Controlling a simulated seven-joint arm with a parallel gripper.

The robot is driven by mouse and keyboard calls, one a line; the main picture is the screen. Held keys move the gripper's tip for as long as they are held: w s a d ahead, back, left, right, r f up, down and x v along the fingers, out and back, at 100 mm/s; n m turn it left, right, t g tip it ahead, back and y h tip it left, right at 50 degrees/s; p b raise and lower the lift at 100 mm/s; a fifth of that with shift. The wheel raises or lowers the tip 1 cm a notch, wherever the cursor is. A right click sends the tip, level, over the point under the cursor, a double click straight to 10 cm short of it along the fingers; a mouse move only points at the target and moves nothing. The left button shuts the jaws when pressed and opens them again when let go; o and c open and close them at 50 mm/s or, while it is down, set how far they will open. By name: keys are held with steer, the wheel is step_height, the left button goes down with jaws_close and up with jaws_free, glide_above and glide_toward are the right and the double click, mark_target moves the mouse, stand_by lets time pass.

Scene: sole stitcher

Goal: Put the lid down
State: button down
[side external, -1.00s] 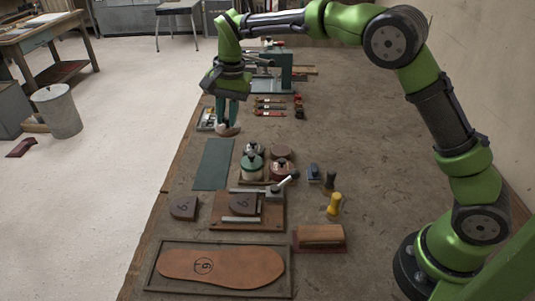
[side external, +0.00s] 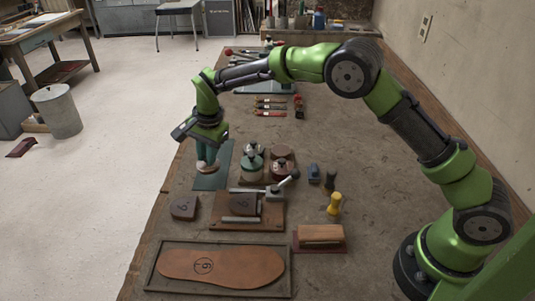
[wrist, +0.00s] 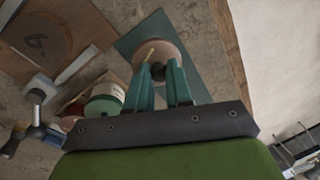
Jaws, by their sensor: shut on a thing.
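My gripper (side external: 207,161) is shut on the knob of a round brownish lid (side external: 208,168), over the green mat (side external: 209,184). In the wrist view, the dark knob sits between my two teal fingertips (wrist: 160,73). The lid (wrist: 151,53) shows beyond the knob, with the mat (wrist: 197,84) behind it. A pale yellow streak marks the lid. I cannot tell whether the lid touches the mat or hangs a little above it. Several jars stand in a group right of the mat, including a green one (side external: 252,167) and a dark red one (side external: 282,170).
A clamp fixture (side external: 266,222) holding a numbered block stands in front of the jars. A loose block (side external: 184,206) lies left of it. A tray with a leather sole (side external: 220,265) lies at the front. Tools (side external: 270,105) lie further back. The bench's left edge runs close beside the mat.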

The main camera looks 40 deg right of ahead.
mark_target(209, 168)
steer(key=shift+f, duration=2.55)
steer(key=shift+f, duration=0.15)
steer(key=c, duration=1)
jaws_free()
steer(key=shift+c, duration=0.2)
